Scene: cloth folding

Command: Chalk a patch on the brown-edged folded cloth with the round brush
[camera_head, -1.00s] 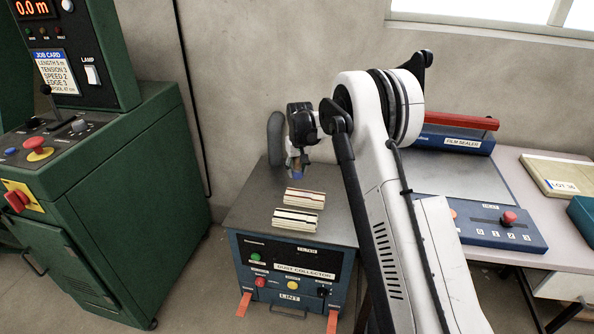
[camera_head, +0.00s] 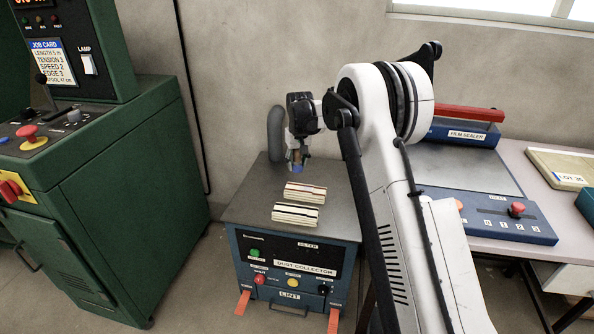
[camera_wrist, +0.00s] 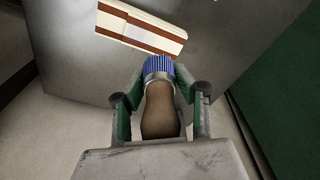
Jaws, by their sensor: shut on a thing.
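My gripper (camera_head: 298,160) is shut on the round brush (camera_wrist: 160,105). The brush has a brown handle, a silver collar and blue bristles pointing down; the bristles also show in the head view (camera_head: 297,168). The brown-edged folded cloth (camera_wrist: 142,28) is cream with brown bands and lies just beyond the bristle tips in the wrist view. A pale bluish patch shows on its middle. In the head view this cloth (camera_head: 305,192) appears to be the rear of two folded cloths, below and just right of the brush. Bristles and cloth look apart.
A second folded cloth (camera_head: 297,217) with a dark edge lies in front. Both lie on the grey top of the dust collector (camera_head: 250,204). A grey hose (camera_head: 275,135) stands behind the brush. A green machine (camera_head: 120,190) is at left, a film sealer (camera_head: 480,215) at right.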

